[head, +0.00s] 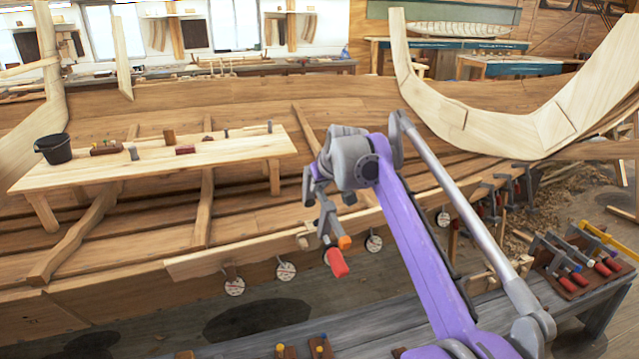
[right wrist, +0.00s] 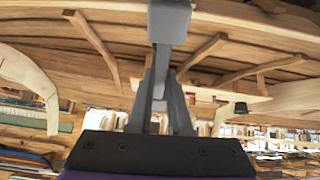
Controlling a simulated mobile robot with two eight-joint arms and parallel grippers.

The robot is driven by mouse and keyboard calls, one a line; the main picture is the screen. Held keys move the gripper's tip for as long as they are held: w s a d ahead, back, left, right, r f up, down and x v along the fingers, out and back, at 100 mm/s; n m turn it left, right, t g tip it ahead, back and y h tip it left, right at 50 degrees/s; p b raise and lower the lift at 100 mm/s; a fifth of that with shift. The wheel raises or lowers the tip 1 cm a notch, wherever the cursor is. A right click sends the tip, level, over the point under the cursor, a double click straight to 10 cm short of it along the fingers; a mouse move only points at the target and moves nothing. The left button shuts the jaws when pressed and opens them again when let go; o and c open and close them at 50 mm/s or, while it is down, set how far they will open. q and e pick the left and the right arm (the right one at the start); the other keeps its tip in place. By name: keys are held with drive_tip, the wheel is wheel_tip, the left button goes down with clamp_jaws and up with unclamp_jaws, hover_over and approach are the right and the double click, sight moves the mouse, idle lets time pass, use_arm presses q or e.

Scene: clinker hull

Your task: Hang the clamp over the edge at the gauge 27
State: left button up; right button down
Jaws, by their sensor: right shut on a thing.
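My right gripper (head: 314,188) is shut on a grey clamp (head: 326,218) with a red handle and an orange tip, held up in front of the hull's plank edge (head: 205,262). The clamp hangs with its red handle low. In the right wrist view the gripper fingers (right wrist: 160,95) close on the clamp's grey bar (right wrist: 168,22). Round white gauges (head: 286,271) hang in a row below the edge, with another to the right of the clamp (head: 374,243). Their numbers are too small to read. The clamp may hide part of the row. I cannot tell whether it touches the edge. My left gripper is not in view.
A rack of clamps (head: 563,281) stands on the grey bench (head: 390,312) at the right. More clamps (head: 507,190) hang farther along the hull. A plank table (head: 225,150) with a black bucket (head: 53,149) stands inside the hull. A curved frame (head: 490,132) rises at right.

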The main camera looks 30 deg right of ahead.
sight(318, 195)
drive_tip(key=f+b, duration=0.1)
drive_tip(key=f, duration=0.1)
drive_tip(key=w+f+b, duration=0.1)
drive_tip(key=shift+w+d+f, duration=0.15)
drive_tip(key=shift+f, duration=0.25)
drive_tip(key=shift+f+b, duration=0.65)
drive_tip(key=shift+b, duration=0.05)
drive_tip(key=shift+b+x, duration=0.5)
drive_tip(key=shift+x, duration=0.6)
use_arm(q)
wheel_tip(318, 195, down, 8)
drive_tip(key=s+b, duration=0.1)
drive_tip(key=b, duration=0.1)
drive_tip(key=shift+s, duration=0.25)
use_arm(e)
drive_tip(key=shift+w+d+f, duration=0.1)
drive_tip(key=shift+w+f, duration=0.2)
drive_tip(key=shift+f, duration=0.75)
drive_tip(key=shift+w+d+f, duration=0.1)
drive_tip(key=shift+w+f, duration=0.2)
drive_tip(key=shift+f, duration=0.7)
drive_tip(key=shift+w+d+f, duration=0.1)
drive_tip(key=shift+w+f, duration=0.25)
drive_tip(key=shift+f, duration=0.7)
drive_tip(key=shift+w+f, duration=0.1)
drive_tip(key=shift+f, duration=0.25)
drive_tip(key=c, duration=0.8)
unclamp_jaws()
drive_tip(key=shift+o, duration=0.2)
drive_tip(key=shift+f, duration=0.1)
